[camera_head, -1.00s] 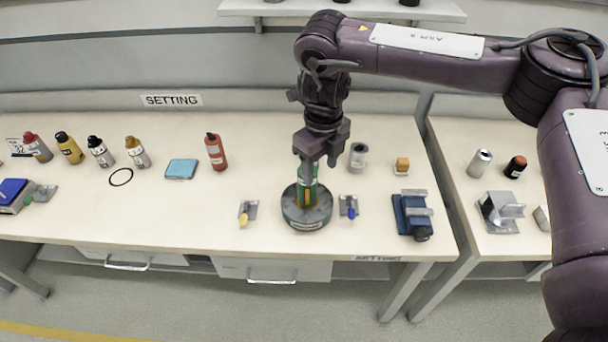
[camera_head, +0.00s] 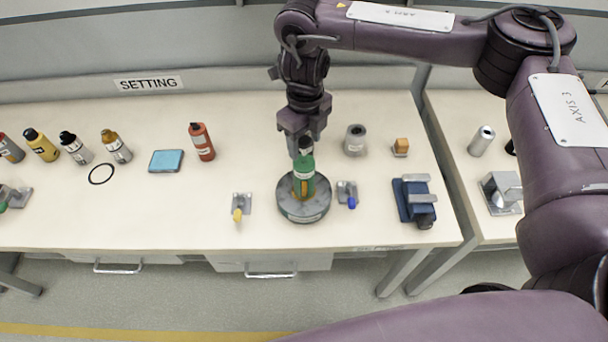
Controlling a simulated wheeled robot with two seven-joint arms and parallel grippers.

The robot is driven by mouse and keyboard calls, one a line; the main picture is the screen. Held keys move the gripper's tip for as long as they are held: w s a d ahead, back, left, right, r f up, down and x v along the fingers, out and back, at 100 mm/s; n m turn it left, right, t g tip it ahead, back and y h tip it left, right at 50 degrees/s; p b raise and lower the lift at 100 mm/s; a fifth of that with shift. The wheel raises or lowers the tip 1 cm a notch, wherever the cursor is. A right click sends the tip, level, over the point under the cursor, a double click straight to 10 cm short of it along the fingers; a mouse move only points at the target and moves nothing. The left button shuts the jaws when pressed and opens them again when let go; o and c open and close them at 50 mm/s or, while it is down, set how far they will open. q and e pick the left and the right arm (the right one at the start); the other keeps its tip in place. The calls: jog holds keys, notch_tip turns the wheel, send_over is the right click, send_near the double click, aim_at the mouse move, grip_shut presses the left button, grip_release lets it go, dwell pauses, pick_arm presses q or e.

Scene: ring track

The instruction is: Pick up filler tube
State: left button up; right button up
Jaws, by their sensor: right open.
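A green tube-shaped bottle (camera_head: 304,178) with a dark cap stands upright on a round grey base (camera_head: 303,209) near the table's front. My right gripper (camera_head: 304,150) points down at the top of this bottle. Its jaws are open, with the dark cap showing between or just behind the fingers; I cannot tell whether they touch it. I cannot read the labels to tell which one is the filler tube. My left gripper is out of view.
Small holders with a yellow tip (camera_head: 238,213) and a blue tip (camera_head: 352,201) flank the base. A grey cylinder (camera_head: 355,140), an orange block (camera_head: 401,147) and a blue vise (camera_head: 413,200) are to the right. Several bottles, a black ring (camera_head: 101,174) and a teal pad (camera_head: 166,161) are left.

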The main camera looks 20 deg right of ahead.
aim_at(304, 162)
notch_tip(304, 162, down, 4)
jog(key=shift+a+f+p, duration=0.1)
jog(key=shift+p, duration=0.4)
grip_shut()
